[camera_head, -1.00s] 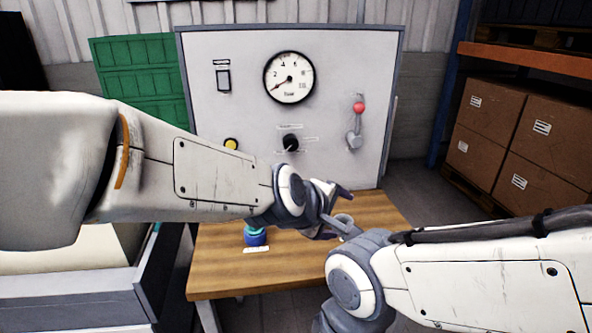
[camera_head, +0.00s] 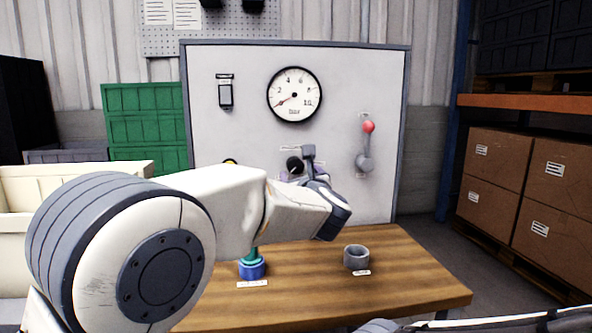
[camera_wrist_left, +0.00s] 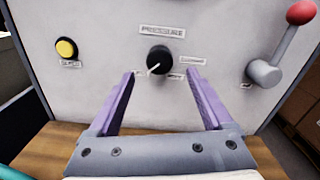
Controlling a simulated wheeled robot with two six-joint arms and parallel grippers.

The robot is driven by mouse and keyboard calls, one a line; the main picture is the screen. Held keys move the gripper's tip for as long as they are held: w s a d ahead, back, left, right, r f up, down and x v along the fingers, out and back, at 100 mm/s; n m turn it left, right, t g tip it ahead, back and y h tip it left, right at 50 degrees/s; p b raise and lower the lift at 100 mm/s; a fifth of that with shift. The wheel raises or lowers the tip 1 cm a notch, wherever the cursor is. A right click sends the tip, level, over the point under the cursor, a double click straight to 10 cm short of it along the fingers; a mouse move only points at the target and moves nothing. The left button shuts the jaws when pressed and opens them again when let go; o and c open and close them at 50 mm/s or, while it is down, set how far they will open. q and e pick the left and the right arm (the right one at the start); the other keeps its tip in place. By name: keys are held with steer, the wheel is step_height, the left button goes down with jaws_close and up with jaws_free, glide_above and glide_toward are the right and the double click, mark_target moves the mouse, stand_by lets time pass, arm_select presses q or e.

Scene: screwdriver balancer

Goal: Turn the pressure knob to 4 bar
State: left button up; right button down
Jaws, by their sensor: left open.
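The black pressure knob (camera_head: 293,165) is on the white panel below the gauge. In the left wrist view the knob (camera_wrist_left: 159,59) shows whole under a PRESSURE label, its white pointer line toward the lower left. My left gripper (camera_head: 300,164) is in front of the panel at the knob. Its purple fingers (camera_wrist_left: 160,74) are open, one to each side below the knob, with nothing between them. The tips look just short of the knob; I see no contact. The round gauge (camera_head: 294,95) has its needle at the low end, lower left. My right gripper is out of view.
A red-tipped lever (camera_head: 367,145) is right of the knob, and a yellow button (camera_wrist_left: 66,48) is left. A grey ring (camera_head: 356,257) and a blue-based object (camera_head: 252,268) stand on the wooden table (camera_head: 420,292). A rocker switch (camera_head: 225,91) is upper left.

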mark_target(296, 166)
arm_select(q)
steer(key=w, duration=0.3)
steer(key=w+a, duration=0.1)
steer(key=w, duration=0.1)
steer(key=shift+w+p, duration=0.35)
jaws_close()
